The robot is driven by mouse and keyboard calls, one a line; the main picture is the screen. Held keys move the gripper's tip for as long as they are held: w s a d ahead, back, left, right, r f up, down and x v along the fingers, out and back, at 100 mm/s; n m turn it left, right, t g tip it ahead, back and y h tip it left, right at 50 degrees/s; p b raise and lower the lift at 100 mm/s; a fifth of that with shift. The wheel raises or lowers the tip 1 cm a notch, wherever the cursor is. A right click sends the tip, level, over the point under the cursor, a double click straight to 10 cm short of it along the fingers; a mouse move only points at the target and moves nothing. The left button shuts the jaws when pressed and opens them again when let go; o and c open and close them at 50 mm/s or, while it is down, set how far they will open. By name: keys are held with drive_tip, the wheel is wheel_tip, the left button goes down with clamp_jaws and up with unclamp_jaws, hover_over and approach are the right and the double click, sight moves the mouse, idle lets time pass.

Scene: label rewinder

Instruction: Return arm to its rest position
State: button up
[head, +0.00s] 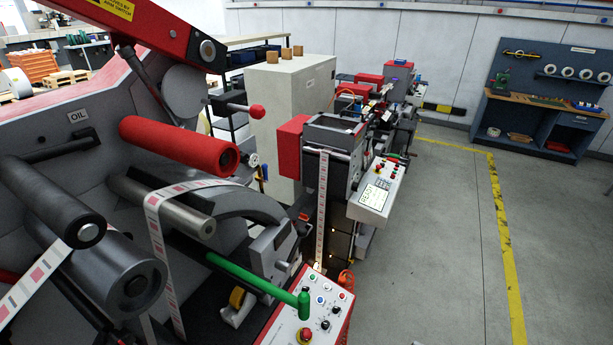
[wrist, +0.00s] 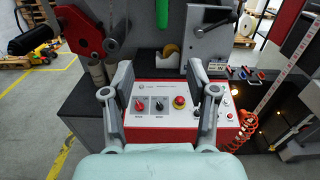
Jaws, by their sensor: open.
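My gripper (wrist: 157,82) shows in the wrist view with its two grey fingers spread wide apart and nothing between them. Its fingers frame the rewinder's white and red control panel (wrist: 152,92), which has a red knob, a black knob and a red emergency stop on a yellow base. I cannot tell the exact distance from fingertips to panel. My gripper and arm cannot be made out in the head view. There the control panel (head: 318,304) is at the bottom centre, with a green handle (head: 252,277) above it.
The label rewinder fills the left of the head view, with a red roller (head: 175,143) and a label strip (head: 155,225). A second machine (head: 340,150) stands in the middle. A blue workbench (head: 545,110) is at the right. The floor (head: 460,250) between is clear.

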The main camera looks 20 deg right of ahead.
drive_tip(key=w+a+f+n+g+h, duration=0.1)
drive_tip(key=w+a+n+g+h, duration=0.15)
drive_tip(key=w+a+n, duration=0.6)
drive_tip(key=w+a+f+n+g+h, duration=0.15)
drive_tip(key=w+a+n+g, duration=0.35)
drive_tip(key=a, duration=0.7)
drive_tip(key=s+a+r+n+t+h, duration=0.1)
drive_tip(key=a+r+n+t+h, duration=0.2)
drive_tip(key=a+r+n, duration=0.3)
drive_tip(key=s+a+r+n+t+h+p, duration=0.1)
drive_tip(key=s+a+r+n+t+h, duration=0.1)
drive_tip(key=a+r+n, duration=0.5)
wheel_tip(320, 180, up, 5)
drive_tip(key=shift+a+f+n+t+h, duration=0.15)
drive_tip(key=shift+n+t+h, duration=0.4)
drive_tip(key=shift+n+h, duration=0.35)
